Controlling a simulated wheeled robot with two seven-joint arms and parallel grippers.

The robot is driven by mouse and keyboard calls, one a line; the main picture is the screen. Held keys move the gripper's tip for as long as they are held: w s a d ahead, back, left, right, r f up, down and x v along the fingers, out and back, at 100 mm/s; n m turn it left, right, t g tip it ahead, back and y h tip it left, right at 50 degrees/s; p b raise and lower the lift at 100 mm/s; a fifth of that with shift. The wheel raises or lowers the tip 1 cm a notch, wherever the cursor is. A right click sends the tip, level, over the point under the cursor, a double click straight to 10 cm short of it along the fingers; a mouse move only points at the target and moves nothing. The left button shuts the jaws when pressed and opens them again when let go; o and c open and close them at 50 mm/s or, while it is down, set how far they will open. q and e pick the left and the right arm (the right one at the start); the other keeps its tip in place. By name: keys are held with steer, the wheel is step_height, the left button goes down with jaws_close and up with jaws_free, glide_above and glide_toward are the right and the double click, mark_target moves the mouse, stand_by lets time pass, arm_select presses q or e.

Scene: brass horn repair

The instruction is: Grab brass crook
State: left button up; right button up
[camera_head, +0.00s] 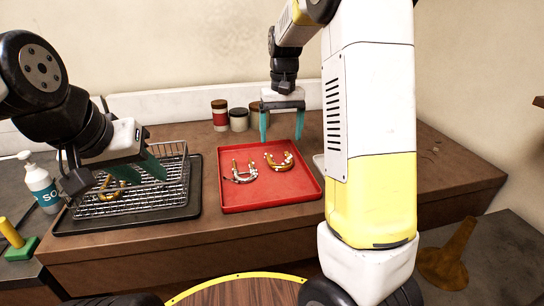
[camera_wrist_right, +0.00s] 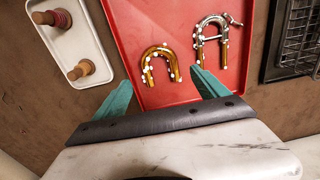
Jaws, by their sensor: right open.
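A U-shaped brass crook (camera_head: 278,162) with white residue spots lies on the red tray (camera_head: 262,202), toward its right side. It also shows in the right wrist view (camera_wrist_right: 171,58). A second U-shaped piece, brass with silver fittings (camera_head: 243,176), lies to its left. My right gripper (camera_head: 282,138) is open and empty above the tray's back part. In the right wrist view, the crook sits just beyond and between its teal fingertips (camera_wrist_right: 162,88). My left gripper (camera_head: 122,177) appears open over a wire basket (camera_head: 160,185), where another brass crook (camera_head: 110,192) lies partly hidden behind mesh.
The basket stands on a black tray (camera_head: 130,224). Several jars (camera_head: 238,119) stand behind the red tray. A white tray with corks (camera_wrist_right: 73,45) lies beside it, mostly hidden by my right arm in the head view. A soap bottle (camera_head: 40,185) stands far left.

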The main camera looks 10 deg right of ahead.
step_height(320, 180, down, 8)
steer(key=shift+w+f, duration=0.15)
steer(key=shift+f, duration=0.1)
steer(key=c, duration=1.2)
steer(key=shift+o, duration=0.2)
steer(key=shift+r, duration=0.1)
